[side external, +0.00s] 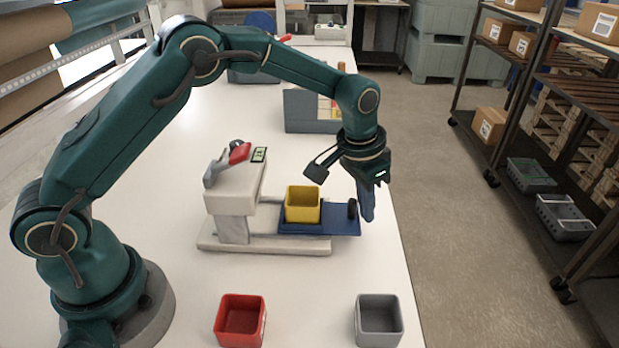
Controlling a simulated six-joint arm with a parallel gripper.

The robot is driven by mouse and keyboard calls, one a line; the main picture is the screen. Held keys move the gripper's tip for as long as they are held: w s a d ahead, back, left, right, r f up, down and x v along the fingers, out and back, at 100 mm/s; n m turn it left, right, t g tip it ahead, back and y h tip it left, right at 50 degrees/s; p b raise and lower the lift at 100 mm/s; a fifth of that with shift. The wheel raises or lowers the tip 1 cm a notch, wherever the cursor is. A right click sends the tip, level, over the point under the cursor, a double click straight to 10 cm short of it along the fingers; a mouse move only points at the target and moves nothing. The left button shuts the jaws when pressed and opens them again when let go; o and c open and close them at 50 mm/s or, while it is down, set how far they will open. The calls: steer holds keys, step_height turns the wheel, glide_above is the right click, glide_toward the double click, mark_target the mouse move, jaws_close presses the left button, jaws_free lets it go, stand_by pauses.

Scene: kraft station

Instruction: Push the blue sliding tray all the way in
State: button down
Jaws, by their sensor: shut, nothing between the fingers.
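The blue sliding tray (333,222) sticks out to the right of a pale grey machine (233,186) and lies on its base. A yellow square bin (302,205) stands on the tray near the machine. A small dark knob (352,208) is at the tray's outer right end. My gripper (368,217) points down just beyond that outer end, with its fingers shut and empty. It is very close to the tray's end; I cannot tell whether it touches.
A red bin (240,321) and a grey bin (379,321) stand at the table's front. A grey-blue box (313,110) stands behind the machine. The white table (300,285) is clear between the machine and the front bins; its right edge is near my gripper.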

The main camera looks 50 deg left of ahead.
mark_target(332, 216)
steer(key=shift+s+a, duration=0.1)
stand_by(0.3)
steer(key=shift+s+a, duration=0.95)
steer(key=shift+s, duration=0.05)
steer(key=shift+a, duration=0.1)
steer(key=shift+s+a, duration=0.95)
steer(key=shift+s, duration=0.1)
steer(key=shift+a, duration=0.1)
stand_by(0.4)
steer(key=shift+s+a, duration=0.95)
steer(key=shift+s, duration=0.05)
steer(key=shift+w+d+r, duration=0.1)
steer(key=shift+w+d, duration=0.2)
steer(key=shift+w, duration=0.05)
stand_by(0.4)
steer(key=shift+r, duration=3.45)
